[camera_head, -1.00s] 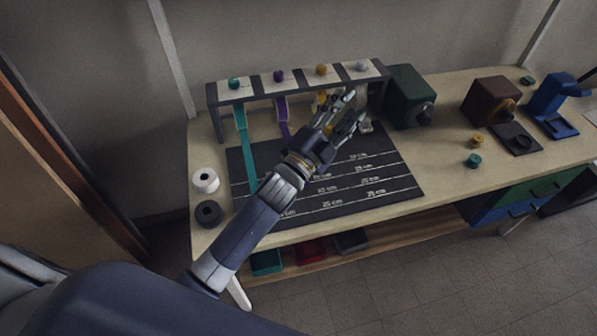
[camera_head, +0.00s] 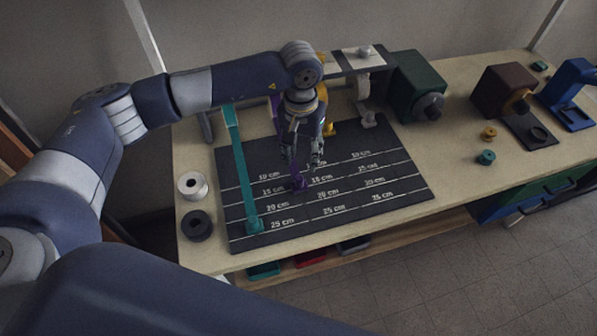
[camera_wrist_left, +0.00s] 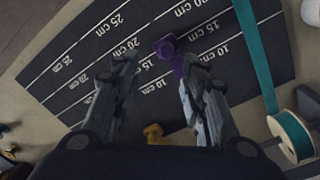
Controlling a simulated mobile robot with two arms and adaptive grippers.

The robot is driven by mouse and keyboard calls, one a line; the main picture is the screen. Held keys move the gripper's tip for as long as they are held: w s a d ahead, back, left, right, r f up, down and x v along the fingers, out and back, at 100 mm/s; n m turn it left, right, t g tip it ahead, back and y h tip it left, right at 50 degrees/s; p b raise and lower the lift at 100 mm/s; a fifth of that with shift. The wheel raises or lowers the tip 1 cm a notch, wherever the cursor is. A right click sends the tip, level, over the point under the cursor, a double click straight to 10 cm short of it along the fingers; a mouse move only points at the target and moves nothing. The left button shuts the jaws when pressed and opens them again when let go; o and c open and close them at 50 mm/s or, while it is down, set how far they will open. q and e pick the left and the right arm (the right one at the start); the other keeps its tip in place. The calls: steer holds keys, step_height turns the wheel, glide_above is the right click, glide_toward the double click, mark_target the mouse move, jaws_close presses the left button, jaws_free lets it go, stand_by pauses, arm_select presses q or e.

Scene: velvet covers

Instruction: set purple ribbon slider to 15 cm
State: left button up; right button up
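The purple slider (camera_head: 298,183) sits on the dark measuring board (camera_head: 400,196), beside the 15 cm label of the middle column; its exact reading is unclear. It also shows in the left wrist view (camera_wrist_left: 165,47), just beyond the fingertips. The purple ribbon (camera_head: 275,108) comes down from the rack and is mostly hidden by my arm; a stretch shows between my fingers in the wrist view (camera_wrist_left: 178,68). My left gripper (camera_head: 302,163) points down over the ribbon close to the slider. Its fingers are apart in the wrist view (camera_wrist_left: 155,70), with nothing clamped. My right gripper is out of view.
The teal slider (camera_head: 254,226) stands near the 25 cm line on the left. The yellow slider (camera_head: 328,129) and white slider (camera_head: 369,120) are near the rack. A white spool (camera_head: 191,186) and dark spool (camera_head: 197,225) stand at the left edge. A green machine (camera_head: 416,84) is right of the rack.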

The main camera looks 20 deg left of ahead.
mark_target(300, 177)
arm_select(q)
steer(key=shift+w+a+f, duration=0.1)
steer(key=shift+a+f, duration=0.25)
steer(key=shift+a, duration=0.1)
step_height(300, 177, down, 8)
steer(key=p, duration=0.3)
steer(key=shift+f, duration=0.25)
steer(key=shift+d+f, duration=0.1)
steer(key=shift+f, duration=0.6)
jaws_close()
